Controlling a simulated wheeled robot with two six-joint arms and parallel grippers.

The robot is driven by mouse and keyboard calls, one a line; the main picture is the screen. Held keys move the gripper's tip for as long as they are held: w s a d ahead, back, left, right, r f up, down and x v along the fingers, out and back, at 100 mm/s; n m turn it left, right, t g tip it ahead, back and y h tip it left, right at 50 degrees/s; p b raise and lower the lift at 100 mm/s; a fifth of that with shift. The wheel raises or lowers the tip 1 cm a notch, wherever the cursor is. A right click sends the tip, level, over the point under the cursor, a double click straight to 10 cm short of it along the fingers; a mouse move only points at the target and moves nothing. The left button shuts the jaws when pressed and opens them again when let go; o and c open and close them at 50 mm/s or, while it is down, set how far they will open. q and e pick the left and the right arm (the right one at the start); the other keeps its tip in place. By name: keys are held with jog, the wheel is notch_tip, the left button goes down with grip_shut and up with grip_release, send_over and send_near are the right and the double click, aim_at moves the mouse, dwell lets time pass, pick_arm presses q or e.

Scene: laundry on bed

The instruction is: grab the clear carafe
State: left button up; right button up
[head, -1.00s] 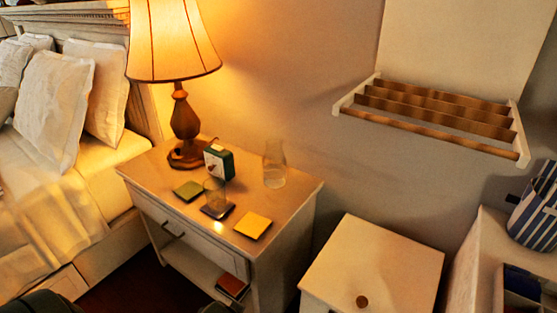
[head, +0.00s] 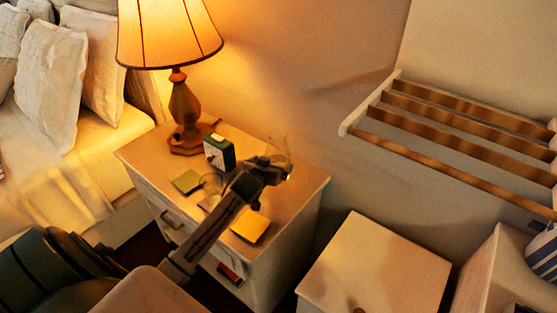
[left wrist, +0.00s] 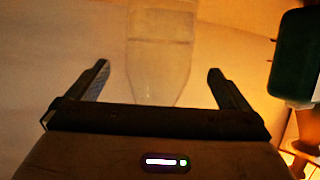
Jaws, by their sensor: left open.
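The clear carafe (head: 281,146) stands at the back right of the nightstand, mostly hidden behind my left gripper (head: 275,170) in the head view. In the left wrist view the see-through carafe (left wrist: 160,52) is straight ahead, in line with the gap between the fingers. The left gripper (left wrist: 158,70) is open, with one finger on each side of the carafe's outline. I cannot tell how deep the carafe sits between the fingers, and no contact shows. My right gripper is not in view.
On the nightstand (head: 145,158) are a lamp (head: 185,110), a green-and-white clock (head: 220,152), a green coaster (head: 186,181), a yellow coaster (head: 250,227) and a clear glass (head: 211,184), partly behind my arm. A wooden wall rack (head: 450,130) hangs at right above a white cabinet (head: 375,265).

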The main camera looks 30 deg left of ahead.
pick_arm(q)
jog(key=shift+w+a+f, duration=0.1)
jog(key=shift+w+f, duration=0.15)
jog(key=shift+w, duration=0.25)
jog(key=shift+w+a+f, duration=0.1)
jog(key=shift+w, duration=0.35)
jog(key=p+x, duration=0.1)
jog(key=x, duration=0.2)
jog(key=shift+w+f, duration=0.1)
jog(key=shift+w, duration=0.05)
jog(key=shift+w+a+f, duration=0.1)
jog(key=shift+w+f, duration=0.15)
jog(key=shift+w, duration=0.25)
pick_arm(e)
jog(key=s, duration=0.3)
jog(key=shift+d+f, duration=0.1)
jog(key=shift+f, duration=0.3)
pick_arm(q)
jog(key=shift+c, duration=0.4)
jog(key=c, duration=1.5)
jog(key=shift+r, duration=0.1)
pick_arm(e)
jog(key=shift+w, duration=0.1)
pick_arm(q)
jog(key=shift+r, duration=0.2)
